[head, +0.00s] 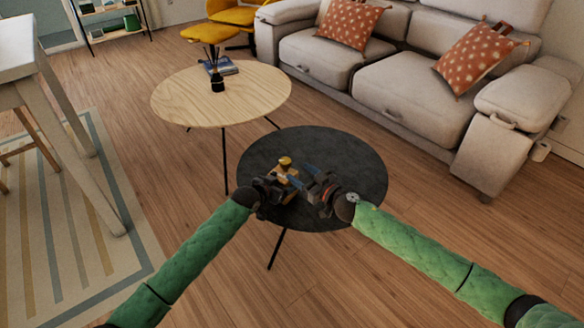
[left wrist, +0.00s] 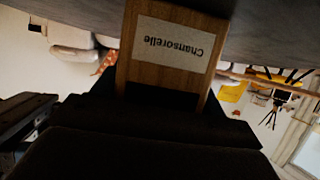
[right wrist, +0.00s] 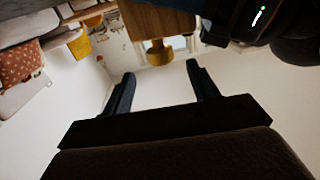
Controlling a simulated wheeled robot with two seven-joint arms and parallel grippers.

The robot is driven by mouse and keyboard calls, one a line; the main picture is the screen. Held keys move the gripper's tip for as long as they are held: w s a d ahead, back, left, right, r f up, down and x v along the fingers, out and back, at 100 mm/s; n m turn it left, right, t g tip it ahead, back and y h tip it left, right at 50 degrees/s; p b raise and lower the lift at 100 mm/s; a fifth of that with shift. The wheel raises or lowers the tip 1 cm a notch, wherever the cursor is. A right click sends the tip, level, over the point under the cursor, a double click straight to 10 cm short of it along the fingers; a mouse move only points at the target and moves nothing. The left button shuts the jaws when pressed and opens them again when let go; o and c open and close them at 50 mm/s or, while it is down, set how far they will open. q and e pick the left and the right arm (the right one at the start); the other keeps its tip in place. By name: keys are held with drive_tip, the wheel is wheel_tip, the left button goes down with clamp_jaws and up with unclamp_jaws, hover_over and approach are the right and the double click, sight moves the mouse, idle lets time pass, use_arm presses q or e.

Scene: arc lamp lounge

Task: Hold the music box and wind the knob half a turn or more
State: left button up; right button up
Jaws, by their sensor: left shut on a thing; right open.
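The music box (head: 287,176) is a small wooden box above the dark round table (head: 345,155). In the left wrist view, the wooden box (left wrist: 170,75) carries a pale label reading "Chansorelle", upside down. My left gripper (head: 274,186) is shut on the box. The yellow knob (head: 285,161) shows at the top of the box in the head view. In the right wrist view, the knob (right wrist: 159,53) stands out from the wooden box (right wrist: 160,20). My right gripper (right wrist: 161,76) is open, with the knob just beyond and between its fingertips; contact cannot be told.
A grey sofa (head: 410,90) with orange cushions is at the back right. The dark table top around the grippers looks clear.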

drive_tip(key=shift+v, duration=1.1)
